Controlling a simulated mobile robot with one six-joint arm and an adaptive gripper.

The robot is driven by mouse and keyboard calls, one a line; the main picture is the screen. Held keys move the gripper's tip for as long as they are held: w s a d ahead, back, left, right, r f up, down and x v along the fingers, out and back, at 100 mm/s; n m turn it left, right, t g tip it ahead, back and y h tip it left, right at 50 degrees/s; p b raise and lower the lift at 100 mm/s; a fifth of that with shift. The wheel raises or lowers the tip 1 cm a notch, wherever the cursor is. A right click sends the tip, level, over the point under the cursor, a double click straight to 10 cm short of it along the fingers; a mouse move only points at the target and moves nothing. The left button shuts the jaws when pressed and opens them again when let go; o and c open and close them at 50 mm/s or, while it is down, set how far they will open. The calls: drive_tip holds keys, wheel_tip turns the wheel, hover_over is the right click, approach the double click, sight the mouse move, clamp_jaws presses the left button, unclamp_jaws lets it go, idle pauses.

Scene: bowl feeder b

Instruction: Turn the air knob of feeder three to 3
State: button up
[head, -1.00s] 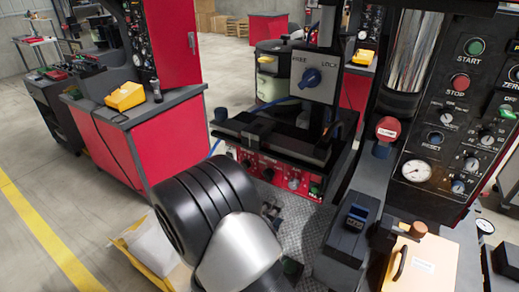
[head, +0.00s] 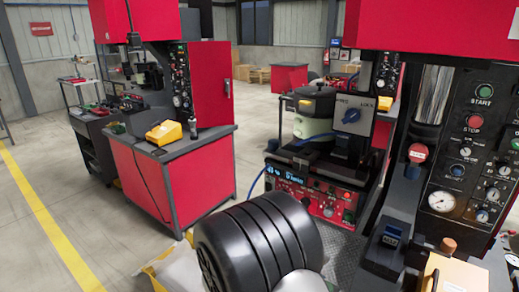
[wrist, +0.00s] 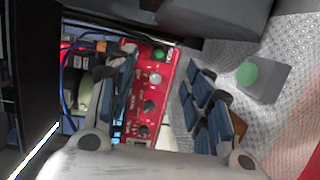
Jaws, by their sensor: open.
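A red feeder control panel (head: 300,196) with a lit blue display (head: 284,177) and small knobs faces me under the feeder bowl (head: 315,103). Its number and knob labels are too small to read. In the wrist view the panel (wrist: 131,104) appears turned on its side, with two dark knobs (wrist: 146,117), a pale round knob (wrist: 155,79) and a green button (wrist: 158,53). My gripper (wrist: 163,75) is open and empty, its blue-padded fingers either side of the panel's image. I cannot tell how close they are. In the head view my arm hides the gripper.
A blue knob (head: 351,115) on a grey plate stands above the panel. A black press with gauge and buttons (head: 470,150) stands close on the right, with a red-capped post (head: 417,153). A red cabinet (head: 172,175) stands left. Open floor lies far left.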

drive_tip(key=s+d+r+m+g+y, duration=0.1)
drive_tip(key=s+d+r+m+g, duration=0.2)
drive_tip(key=s+d+g, duration=0.35)
drive_tip(key=s+d+r+m+g+y, duration=0.1)
drive_tip(key=s+d+r+m+g, duration=0.25)
drive_tip(key=s, duration=0.55)
drive_tip(key=s+a+m+y, duration=0.2)
drive_tip(key=s+y, duration=0.4)
drive_tip(key=s, duration=0.1)
drive_tip(key=s+a+r+t+y, duration=0.2)
drive_tip(key=a+r+t+y, duration=0.1)
drive_tip(key=a, duration=0.4)
drive_tip(key=shift+a+r+t+y, duration=0.25)
drive_tip(key=shift+r+t+y, duration=0.2)
drive_tip(key=shift+y, duration=0.65)
